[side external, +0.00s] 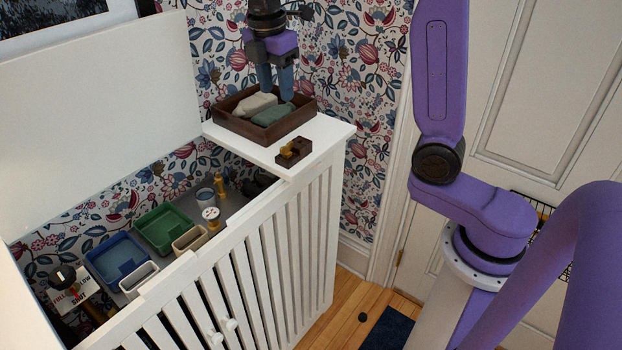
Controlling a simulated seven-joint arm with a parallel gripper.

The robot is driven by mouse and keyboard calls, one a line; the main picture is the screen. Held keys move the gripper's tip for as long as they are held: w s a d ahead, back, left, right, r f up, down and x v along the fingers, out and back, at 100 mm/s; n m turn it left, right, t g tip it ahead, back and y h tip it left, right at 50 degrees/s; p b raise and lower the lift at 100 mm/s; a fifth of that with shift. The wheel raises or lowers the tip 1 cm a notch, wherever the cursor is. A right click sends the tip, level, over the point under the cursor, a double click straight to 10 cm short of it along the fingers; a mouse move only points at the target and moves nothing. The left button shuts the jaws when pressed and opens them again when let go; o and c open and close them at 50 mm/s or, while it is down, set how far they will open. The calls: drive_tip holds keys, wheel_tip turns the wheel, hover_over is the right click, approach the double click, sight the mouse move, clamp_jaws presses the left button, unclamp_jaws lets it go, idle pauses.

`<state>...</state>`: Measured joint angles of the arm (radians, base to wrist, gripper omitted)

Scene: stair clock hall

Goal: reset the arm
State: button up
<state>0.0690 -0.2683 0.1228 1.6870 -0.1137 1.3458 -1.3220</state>
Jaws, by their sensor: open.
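My gripper (277,84) hangs pointing down above the brown wooden tray (235,126), which stands on the white ledge at the back. Its blue fingers are over the right part of the tray, close to a dark green item (272,115). I cannot tell whether the fingertips touch it. A pale cream item (252,104) lies in the tray to the left of the green one. The fingers overlap in this view, so the gap between them is hard to see.
A small wooden block with a brass piece (293,152) sits on the ledge's front. Lower left, an open white slatted cabinet (262,262) holds a green bin (166,232), a blue bin (117,260), cream holders and a lettered sign (74,290). Its raised lid (95,110) stands behind.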

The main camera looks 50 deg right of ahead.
drive_tip(key=s+a+f+m, duration=0.1)
drive_tip(key=s+a+f, duration=0.15)
drive_tip(key=s, duration=0.45)
drive_tip(key=s+a+f+m, duration=0.1)
drive_tip(key=s+a+f, duration=0.15)
drive_tip(key=s, duration=0.35)
drive_tip(key=s+d+f+m, duration=0.1)
drive_tip(key=s+f, duration=0.1)
drive_tip(key=s, duration=0.6)
drive_tip(key=s+d+f+m+y, duration=0.1)
drive_tip(key=s+d+f+m, duration=0.1)
drive_tip(key=s, duration=0.6)
drive_tip(key=shift+s+f+y, duration=0.3)
drive_tip(key=shift+f, duration=0.2)
